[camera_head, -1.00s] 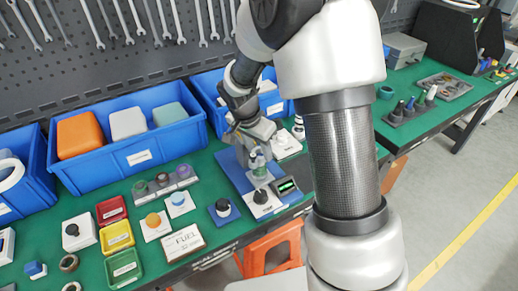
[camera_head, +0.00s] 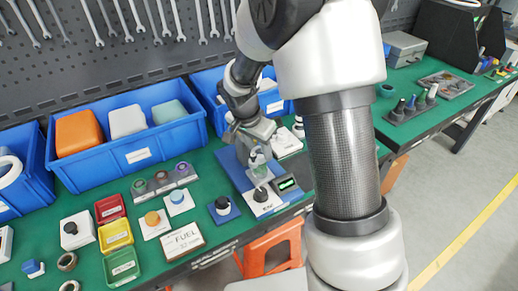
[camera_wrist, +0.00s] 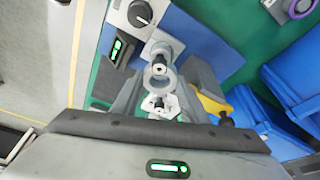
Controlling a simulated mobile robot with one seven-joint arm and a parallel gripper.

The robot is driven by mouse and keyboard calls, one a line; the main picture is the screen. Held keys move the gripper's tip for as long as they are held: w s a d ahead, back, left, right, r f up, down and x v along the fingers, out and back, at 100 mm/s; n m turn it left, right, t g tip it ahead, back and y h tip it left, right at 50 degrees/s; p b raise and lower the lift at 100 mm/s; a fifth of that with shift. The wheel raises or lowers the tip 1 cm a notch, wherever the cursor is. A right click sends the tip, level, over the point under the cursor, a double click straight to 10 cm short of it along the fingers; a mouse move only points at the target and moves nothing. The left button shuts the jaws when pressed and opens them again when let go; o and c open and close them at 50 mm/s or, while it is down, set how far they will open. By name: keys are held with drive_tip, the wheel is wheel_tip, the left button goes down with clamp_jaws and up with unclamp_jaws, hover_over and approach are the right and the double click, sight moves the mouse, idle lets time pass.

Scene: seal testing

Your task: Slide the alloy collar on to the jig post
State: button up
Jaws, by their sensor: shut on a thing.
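The alloy collar (camera_wrist: 159,84) is a grey ring between my gripper's fingertips in the wrist view. My gripper (camera_wrist: 160,80) is shut on it. The tip of the jig post (camera_wrist: 158,69) shows through the ring's opening, a little off its middle. I cannot tell whether the collar is around the post or above it. In the head view my gripper (camera_head: 258,150) is over the blue mat (camera_head: 233,168), and the collar is too small to make out.
A black knob on a white plate (camera_head: 261,198) and a small box with a green display (camera_head: 286,184) stand close in front of the jig. Blue bins (camera_head: 140,152) line the back. A disc on a small blue pad (camera_head: 223,209) lies to the left.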

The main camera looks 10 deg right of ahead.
drive_tip(key=shift+f+b, duration=0.3)
drive_tip(key=shift+b, duration=0.05)
idle(0.4)
drive_tip(key=o, duration=1.2)
drive_tip(key=shift+a, duration=0.15)
drive_tip(key=shift+w+r, duration=0.1)
drive_tip(key=shift+w+r+p, duration=0.1)
drive_tip(key=shift+r+p, duration=0.6)
drive_tip(key=shift+r, duration=0.6)
drive_tip(key=shift+s+r+p, duration=0.2)
drive_tip(key=shift+r+p, duration=0.9)
drive_tip(key=shift+r, duration=1)
